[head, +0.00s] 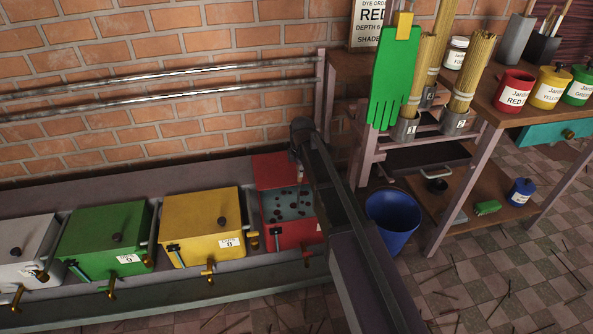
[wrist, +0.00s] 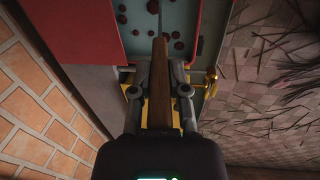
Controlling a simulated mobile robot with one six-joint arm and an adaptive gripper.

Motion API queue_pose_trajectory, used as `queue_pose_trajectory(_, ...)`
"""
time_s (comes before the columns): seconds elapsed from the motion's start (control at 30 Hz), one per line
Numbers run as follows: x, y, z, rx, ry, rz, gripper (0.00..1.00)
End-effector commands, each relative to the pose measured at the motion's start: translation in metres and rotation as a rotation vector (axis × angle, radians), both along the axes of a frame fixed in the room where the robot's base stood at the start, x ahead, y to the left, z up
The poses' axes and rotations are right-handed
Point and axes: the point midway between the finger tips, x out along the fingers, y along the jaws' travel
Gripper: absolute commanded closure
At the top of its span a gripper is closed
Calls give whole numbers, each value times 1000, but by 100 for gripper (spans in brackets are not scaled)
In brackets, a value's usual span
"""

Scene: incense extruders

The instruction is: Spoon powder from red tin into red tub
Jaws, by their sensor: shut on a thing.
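The red tub (head: 287,232) stands open at the right end of the trough row. Its lid (head: 281,171) is raised at the back. Pale liquid with several dark red clumps or spots fills it. My arm reaches over its right side and hides part of it. In the wrist view, my gripper (wrist: 160,92) is shut on a brown wooden handle (wrist: 159,75), with a thin shaft running on over the tub (wrist: 198,48). The far end of this tool is not clearly visible. The red tin (head: 513,92), with a white label, stands on the right-hand table; its top looks open.
Yellow (head: 201,229), green (head: 104,237) and grey (head: 22,250) lidded tubs stand left of the red one. A blue bucket (head: 391,220) and green glove (head: 392,80) are right of my arm.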

Motion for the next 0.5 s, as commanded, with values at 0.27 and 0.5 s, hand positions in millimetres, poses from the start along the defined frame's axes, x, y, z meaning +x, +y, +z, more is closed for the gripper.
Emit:
queue_pose_trajectory(0.27, 0, 0, 3, 0, 0, 0, 100)
queue_pose_trajectory(0.5, 0, 0, 20, 0, 0, 0, 100)
